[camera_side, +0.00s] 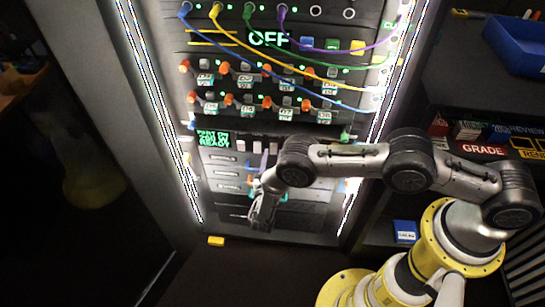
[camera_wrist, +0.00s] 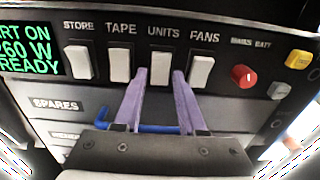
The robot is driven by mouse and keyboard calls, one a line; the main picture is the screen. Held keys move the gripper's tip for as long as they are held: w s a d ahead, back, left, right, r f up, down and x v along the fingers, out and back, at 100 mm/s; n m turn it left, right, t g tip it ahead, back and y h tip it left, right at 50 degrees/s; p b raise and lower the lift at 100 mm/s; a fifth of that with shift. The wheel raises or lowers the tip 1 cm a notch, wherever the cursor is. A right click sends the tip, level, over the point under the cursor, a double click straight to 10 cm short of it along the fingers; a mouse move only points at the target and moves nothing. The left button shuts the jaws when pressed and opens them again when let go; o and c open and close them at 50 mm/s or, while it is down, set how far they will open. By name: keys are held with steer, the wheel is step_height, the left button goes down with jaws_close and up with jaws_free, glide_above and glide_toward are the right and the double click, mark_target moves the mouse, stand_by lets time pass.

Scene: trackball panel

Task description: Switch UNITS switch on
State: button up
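The UNITS switch (camera_wrist: 160,69) is a white rocker under its label on a dark panel in the wrist view. It stands in a row between the TAPE switch (camera_wrist: 119,64) and the FANS switch (camera_wrist: 201,71). My gripper (camera_wrist: 159,74) has two purple fingers, apart, with their tips at either side of the lower UNITS switch. I cannot tell whether they touch the panel. Nothing is held between them. In the side view my gripper (camera_side: 262,163) is at the lower panel. I cannot tell which way the UNITS rocker is tipped.
The STORE switch (camera_wrist: 78,62), a green text display (camera_wrist: 30,48), a red knob (camera_wrist: 243,75) and a yellow button (camera_wrist: 298,61) are nearby. A blue bar (camera_wrist: 158,129) lies below the switches. Cables (camera_side: 330,58) hang across the upper rack.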

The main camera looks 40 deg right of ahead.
jaws_close()
steer(key=shift+f, duration=0.25)
steer(key=shift+w+f+t+h, duration=0.1)
steer(key=shift+f+t+h, duration=0.05)
steer(key=shift+t+h, duration=0.85)
steer(key=shift+o, duration=2)
jaws_free()
steer(key=v, duration=1.3)
steer(key=shift+s+a+f, duration=0.15)
steer(key=shift+s+a, duration=0.05)
steer(key=shift+s, duration=0.1)
